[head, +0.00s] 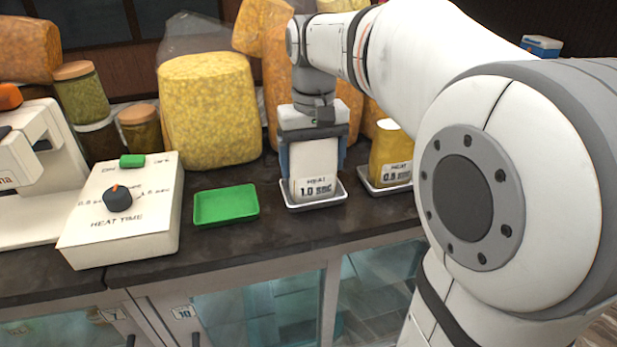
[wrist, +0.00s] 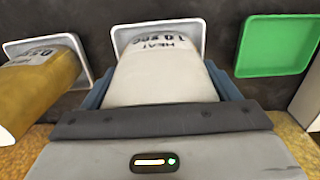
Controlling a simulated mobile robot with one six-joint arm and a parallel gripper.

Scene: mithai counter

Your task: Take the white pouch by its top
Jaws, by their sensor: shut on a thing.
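The white pouch (head: 313,171) stands upright in a small white tray (head: 331,200) on the dark counter. Its label reads "HEAT 1.0 sec". My gripper (head: 315,150) comes down from above, with its blue-grey fingers on the left and right sides of the pouch, shut on it. In the wrist view, the white pouch (wrist: 160,72) lies between the two fingers, with its printed face toward the tray. The pouch's top edge is hidden by the gripper body.
A yellow pouch (head: 389,153) marked "HEAT 0.5" stands in another white tray (head: 371,186) close on the right. An empty green tray (head: 226,205) lies to the left, beside a white heat-time dial box (head: 120,215). Large yellow blocks (head: 208,110) and jars stand behind.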

